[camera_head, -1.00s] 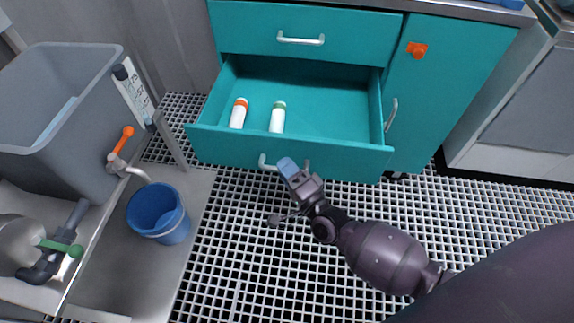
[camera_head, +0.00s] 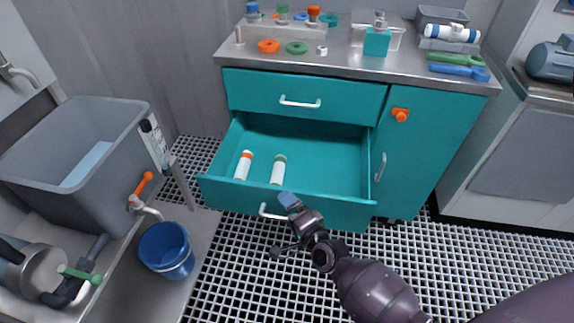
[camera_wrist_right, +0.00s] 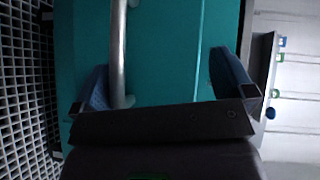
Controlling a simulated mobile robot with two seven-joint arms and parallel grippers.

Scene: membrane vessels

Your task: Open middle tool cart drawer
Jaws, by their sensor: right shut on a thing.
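The teal cabinet (camera_head: 425,160) has a closed top drawer (camera_head: 255,95) and, below it, a drawer (camera_head: 240,200) pulled well out. In the right wrist view the handle (camera_wrist_right: 118,50) lies against the inner side of one blue finger; the other finger stands well apart. My left gripper is not in view.
A blue bucket (camera_head: 166,250) and a grey basin (camera_head: 75,160) stand at the left. The cabinet top (camera_head: 340,60) holds rings, bottles and tools. A side door (camera_head: 425,150) with an orange knob is closed. Open grating floor (camera_head: 235,270) lies before the drawer.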

